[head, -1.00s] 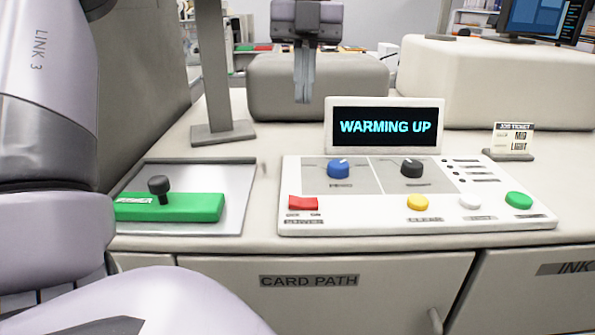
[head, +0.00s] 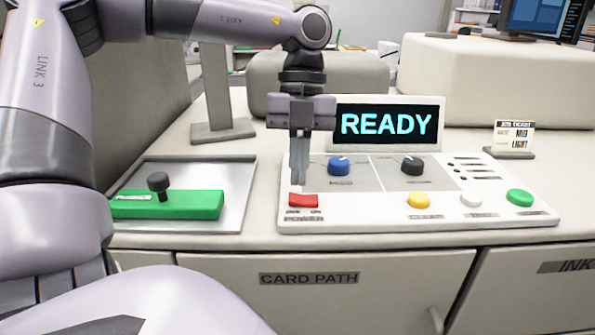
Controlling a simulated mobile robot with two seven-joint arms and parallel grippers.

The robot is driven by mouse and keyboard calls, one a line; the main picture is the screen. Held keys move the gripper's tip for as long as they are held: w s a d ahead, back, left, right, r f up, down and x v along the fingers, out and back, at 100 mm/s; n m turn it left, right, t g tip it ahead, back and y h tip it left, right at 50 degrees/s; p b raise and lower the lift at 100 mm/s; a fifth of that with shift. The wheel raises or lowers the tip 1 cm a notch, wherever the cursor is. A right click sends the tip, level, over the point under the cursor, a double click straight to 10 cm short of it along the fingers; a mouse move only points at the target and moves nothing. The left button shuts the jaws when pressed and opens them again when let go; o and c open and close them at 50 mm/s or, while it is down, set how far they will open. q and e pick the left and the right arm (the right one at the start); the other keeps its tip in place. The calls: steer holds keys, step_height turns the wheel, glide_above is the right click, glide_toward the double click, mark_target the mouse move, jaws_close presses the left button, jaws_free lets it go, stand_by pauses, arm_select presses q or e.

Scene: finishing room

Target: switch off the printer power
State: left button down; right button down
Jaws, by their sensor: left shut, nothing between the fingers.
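The red power switch (head: 303,200) sits at the front left of the white control panel (head: 350,217), above a POWER label with off and on marks. The display (head: 387,124) behind the panel reads READY. My left gripper (head: 299,183) is shut and empty, pointing down just above and behind the red switch; I cannot tell whether its tips touch the panel. My right gripper is not in view.
The panel also bears a blue knob (head: 339,166), a black knob (head: 412,166), and yellow (head: 418,200), white (head: 471,199) and green (head: 519,197) buttons. A green block with a black knob (head: 170,204) lies on a tray at left. A job ticket (head: 514,138) stands at right.

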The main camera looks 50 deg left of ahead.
arm_select(q)
steer(key=shift+s+f, duration=0.1)
steer(key=shift+f, duration=0.6)
